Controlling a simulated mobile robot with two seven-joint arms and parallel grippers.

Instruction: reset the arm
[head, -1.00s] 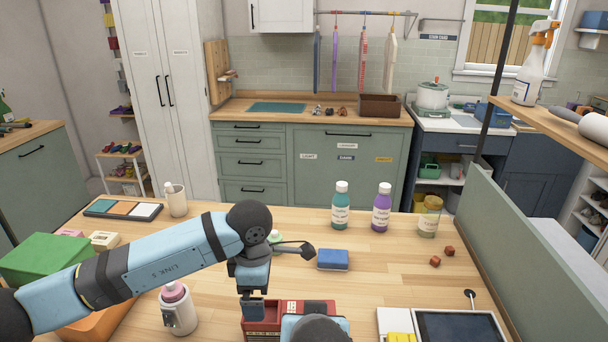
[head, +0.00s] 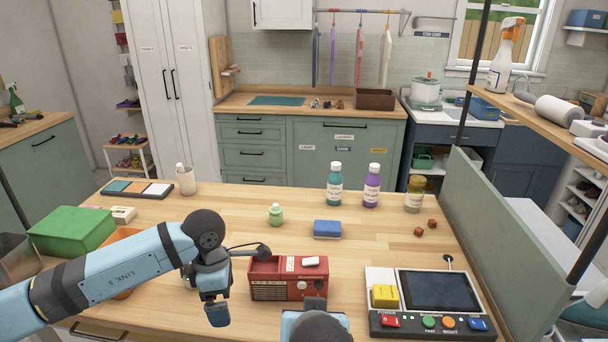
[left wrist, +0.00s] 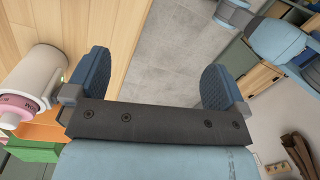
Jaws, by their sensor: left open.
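My left arm comes in from the left in the head view, and its gripper (head: 217,312) hangs near the front edge of the wooden table, left of a red box-shaped device (head: 285,279). In the left wrist view the left gripper (left wrist: 158,80) has its two blue padded fingers wide apart with nothing between them. Grey floor and the table edge show past the fingers. A part of my other arm shows at the bottom middle of the head view, but its gripper jaws cannot be made out.
A control panel with a screen (head: 438,291) lies at the right. A green box (head: 72,231) is at the left.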

